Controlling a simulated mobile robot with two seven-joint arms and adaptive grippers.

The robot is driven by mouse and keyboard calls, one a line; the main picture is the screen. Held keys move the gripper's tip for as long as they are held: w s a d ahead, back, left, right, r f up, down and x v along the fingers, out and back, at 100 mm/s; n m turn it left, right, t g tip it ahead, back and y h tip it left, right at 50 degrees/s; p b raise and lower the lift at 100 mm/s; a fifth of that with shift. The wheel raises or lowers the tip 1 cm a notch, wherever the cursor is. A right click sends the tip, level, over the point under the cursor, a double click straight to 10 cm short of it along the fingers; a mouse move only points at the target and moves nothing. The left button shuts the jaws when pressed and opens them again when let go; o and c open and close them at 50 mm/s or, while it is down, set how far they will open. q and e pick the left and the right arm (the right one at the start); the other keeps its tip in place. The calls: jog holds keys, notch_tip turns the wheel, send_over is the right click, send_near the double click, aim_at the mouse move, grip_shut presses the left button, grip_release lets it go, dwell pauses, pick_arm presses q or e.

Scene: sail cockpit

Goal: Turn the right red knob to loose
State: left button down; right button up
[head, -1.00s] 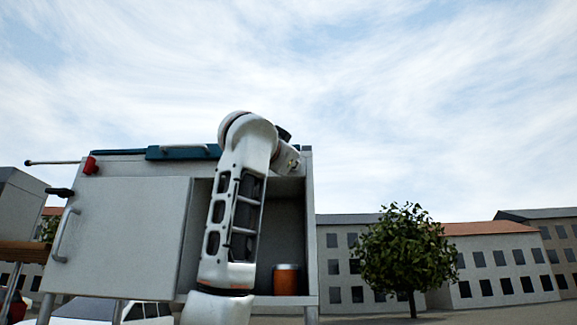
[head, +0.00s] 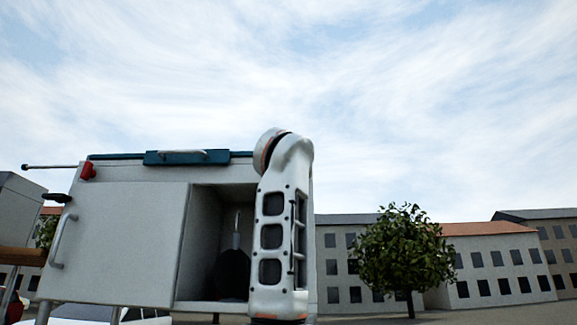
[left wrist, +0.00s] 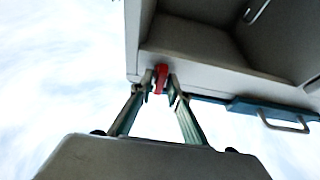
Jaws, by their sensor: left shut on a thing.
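The right red knob (left wrist: 161,77) shows in the left wrist view, on the cabinet's edge near its corner. My left gripper (left wrist: 160,83) has one finger on each side of it, with the fingertips closed on the knob. In the head view my left arm covers the right end of the cabinet, so this knob and the gripper are hidden there. Another red knob (head: 88,171) sits at the cabinet's upper left in the head view. I cannot read the turned position of the held knob. My right gripper is in neither view.
The grey cabinet (head: 115,240) has a teal lid section with a handle (head: 187,157) on top. Its open compartment (head: 205,240) holds a dark object (head: 234,272). A rod and a black lever (head: 58,198) stick out left. Open sky surrounds the top.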

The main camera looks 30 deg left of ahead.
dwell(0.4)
pick_arm(q)
jog(key=c, duration=2.1)
grip_release()
jog(key=shift+c, duration=0.2)
jog(key=v, duration=1.2)
jog(key=shift+f, duration=0.1)
